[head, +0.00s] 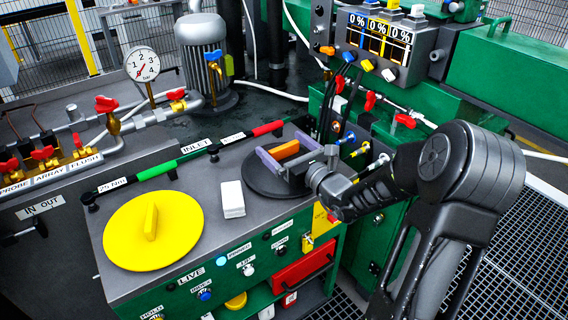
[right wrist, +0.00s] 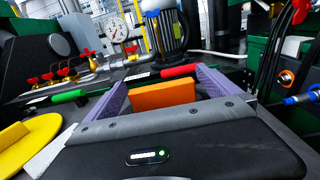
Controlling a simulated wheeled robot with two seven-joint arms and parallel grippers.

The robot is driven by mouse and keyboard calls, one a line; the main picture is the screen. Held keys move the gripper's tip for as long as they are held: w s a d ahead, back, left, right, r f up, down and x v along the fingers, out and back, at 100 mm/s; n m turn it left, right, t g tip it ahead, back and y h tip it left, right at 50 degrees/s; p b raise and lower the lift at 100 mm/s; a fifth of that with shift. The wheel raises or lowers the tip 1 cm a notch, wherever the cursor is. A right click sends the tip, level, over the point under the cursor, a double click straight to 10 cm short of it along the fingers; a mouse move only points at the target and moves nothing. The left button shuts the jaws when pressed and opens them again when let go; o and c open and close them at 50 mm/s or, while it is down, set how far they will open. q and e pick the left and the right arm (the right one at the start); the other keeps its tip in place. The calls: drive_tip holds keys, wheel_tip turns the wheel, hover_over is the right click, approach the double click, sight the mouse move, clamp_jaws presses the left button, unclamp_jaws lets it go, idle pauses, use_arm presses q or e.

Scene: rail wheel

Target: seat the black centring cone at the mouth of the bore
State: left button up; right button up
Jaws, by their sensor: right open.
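The black centring cone appears to be the black round piece (head: 256,182) on the grey bench top, with an orange grip tab (head: 285,150) standing on it. My right gripper (head: 287,148) is over this piece, its two purple-padded fingers on either side of the orange tab. In the right wrist view the orange tab (right wrist: 162,96) stands between the spread fingers, with a gap on each side. The gripper is open. The underside of the black piece is hidden. I cannot make out the bore in either view. My left gripper is not in view.
A yellow disc (head: 181,231) with an upright tab and a white block (head: 232,199) share the bench top. A green and red bar (head: 196,158) runs along its back edge. A gauge (head: 142,65) and motor (head: 205,62) stand behind. A green cabinet (head: 404,155) is at right.

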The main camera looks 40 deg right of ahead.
drive_tip(key=shift+c, duration=0.2)
drive_tip(key=c, duration=2)
drive_tip(key=shift+o, duration=0.2)
drive_tip(key=shift+r, duration=0.15)
